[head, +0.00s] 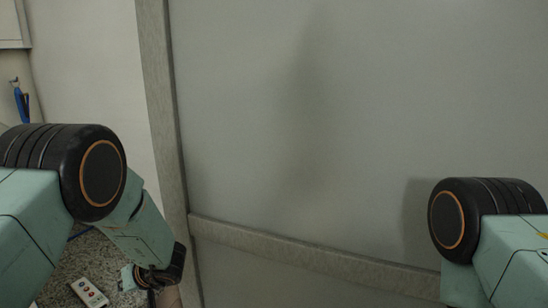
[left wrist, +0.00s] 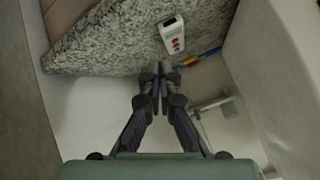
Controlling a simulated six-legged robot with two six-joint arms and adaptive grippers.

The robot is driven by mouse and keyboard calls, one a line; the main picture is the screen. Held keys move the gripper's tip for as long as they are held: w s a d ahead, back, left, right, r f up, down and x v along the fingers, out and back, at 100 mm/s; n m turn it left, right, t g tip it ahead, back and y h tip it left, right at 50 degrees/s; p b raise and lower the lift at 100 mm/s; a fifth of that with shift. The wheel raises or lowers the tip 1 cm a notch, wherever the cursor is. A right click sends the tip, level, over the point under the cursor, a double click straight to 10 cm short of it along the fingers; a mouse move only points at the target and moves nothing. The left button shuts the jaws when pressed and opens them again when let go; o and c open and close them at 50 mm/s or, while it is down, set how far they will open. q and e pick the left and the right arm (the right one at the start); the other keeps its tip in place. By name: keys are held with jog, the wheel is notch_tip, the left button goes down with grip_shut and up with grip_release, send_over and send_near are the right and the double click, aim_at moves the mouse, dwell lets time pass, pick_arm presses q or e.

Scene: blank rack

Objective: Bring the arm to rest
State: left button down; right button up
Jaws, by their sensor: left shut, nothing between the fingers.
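My left arm comes in from the left in the head view, bent downward. Its gripper (head: 165,272) is small and partly hidden there, near a speckled stone surface. In the left wrist view the left gripper (left wrist: 156,82) has its two fingers together with nothing between them. The fingertips show just in front of the edge of the speckled counter (left wrist: 110,45). My right arm is at the right edge of the head view, and its gripper is out of view.
A white remote with coloured buttons (head: 89,292) lies on the speckled counter; it also shows in the left wrist view (left wrist: 172,35). A large grey panel with a frame (head: 300,120) stands close in front. A blue item (head: 21,104) hangs on the left wall.

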pick_arm(q)
jog(key=s+d+f+m+t+h+b, duration=0.1)
jog(key=s+d+f+m+h+b, duration=0.3)
jog(key=s+f, duration=1.1)
jog(key=s+d+f+m+g+h+b, duration=0.1)
jog(key=s+d, duration=0.3)
jog(key=s, duration=0.8)
jog(key=s+d+f+m+g+h+b, duration=0.1)
jog(key=s+d+f+g+h, duration=0.3)
jog(key=s, duration=0.9)
jog(key=shift+s+d+m+b, duration=0.2)
jog(key=shift+d+m+b, duration=0.15)
jog(key=shift+d+m, duration=0.2)
